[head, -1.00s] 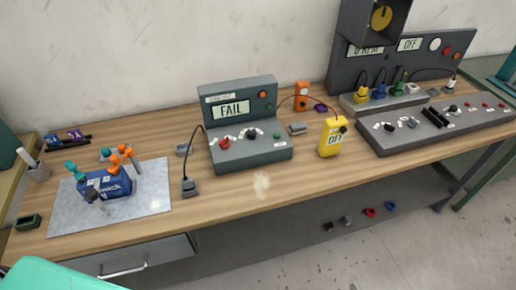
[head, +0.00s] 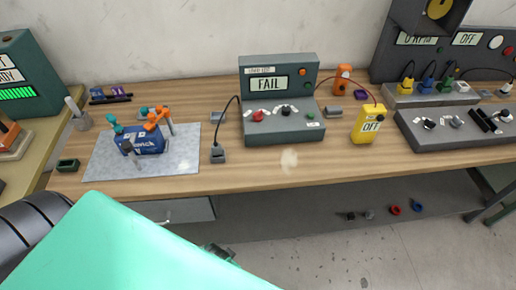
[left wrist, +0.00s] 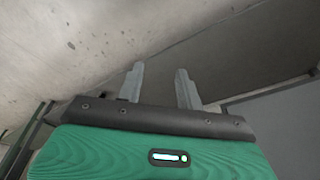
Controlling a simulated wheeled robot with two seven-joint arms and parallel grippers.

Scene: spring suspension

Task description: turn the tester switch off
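A grey-green tester (head: 285,122) stands at the middle back of the bench in the head view. Its screen (head: 269,84) reads FAIL. Its sloped front carries a red knob (head: 258,115), a black knob (head: 286,110) and a green button. I cannot tell which control is the switch or how it is set. My left gripper (left wrist: 160,85) shows in the left wrist view with its two fingers apart and nothing between them, below the bench level. In the head view a large teal part of my arm covers the lower left. My right gripper is not in view.
A yellow meter (head: 368,125) reading OFF stands right of the tester. A grey mat (head: 183,160) with a blue block (head: 146,143) lies to the left. A corded grey piece (head: 218,154) sits between mat and tester. The bench front (head: 330,174) is mostly clear.

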